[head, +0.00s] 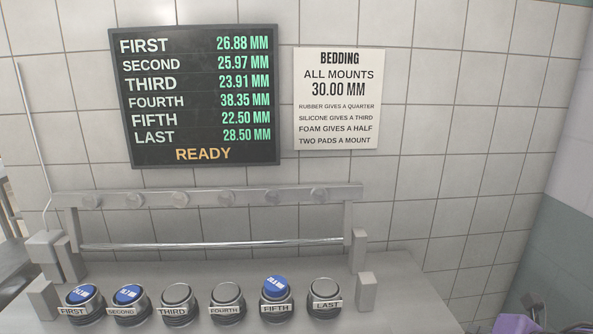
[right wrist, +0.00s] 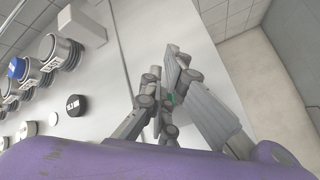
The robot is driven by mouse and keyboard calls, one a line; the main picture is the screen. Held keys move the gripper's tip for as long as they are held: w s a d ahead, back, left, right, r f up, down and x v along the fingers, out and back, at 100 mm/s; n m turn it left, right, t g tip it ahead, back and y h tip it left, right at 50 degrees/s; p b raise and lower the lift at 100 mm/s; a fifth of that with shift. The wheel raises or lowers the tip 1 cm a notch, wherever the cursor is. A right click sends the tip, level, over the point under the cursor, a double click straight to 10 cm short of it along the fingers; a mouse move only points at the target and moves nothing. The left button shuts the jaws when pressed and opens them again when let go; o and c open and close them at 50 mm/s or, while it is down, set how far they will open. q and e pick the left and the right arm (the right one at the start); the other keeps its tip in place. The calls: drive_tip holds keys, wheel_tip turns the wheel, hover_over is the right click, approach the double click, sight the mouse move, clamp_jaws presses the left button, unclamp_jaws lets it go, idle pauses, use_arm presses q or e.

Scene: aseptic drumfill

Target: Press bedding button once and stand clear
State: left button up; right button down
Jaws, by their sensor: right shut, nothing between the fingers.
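A wall screen (head: 195,97) lists six readings from FIRST to LAST, with READY in orange below. A white sign (head: 337,98) headed BEDDING reads ALL MOUNTS 30.00 MM. My right gripper (right wrist: 165,78) is shut and empty above the pale bench surface in the right wrist view. A small green patch shows between its fingers; I cannot tell what it is. My left gripper is in neither view.
Six labelled mounts line the bench (head: 398,290). FIRST (head: 84,294), SECOND (head: 128,294) and FIFTH (head: 276,287) carry blue pads; the others show grey tops. A rail (head: 210,197) runs behind.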

idle(0.3)
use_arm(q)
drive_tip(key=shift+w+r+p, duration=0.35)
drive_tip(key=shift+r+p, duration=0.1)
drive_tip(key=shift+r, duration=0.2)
use_arm(e)
drive_tip(key=shift+r, duration=1.1)
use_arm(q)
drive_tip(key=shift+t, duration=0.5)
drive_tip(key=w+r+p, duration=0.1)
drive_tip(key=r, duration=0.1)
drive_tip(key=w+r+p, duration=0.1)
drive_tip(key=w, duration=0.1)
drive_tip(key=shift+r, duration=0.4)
use_arm(e)
wheel_tip(320, 180, up, 6)
drive_tip(key=shift+f, duration=0.2)
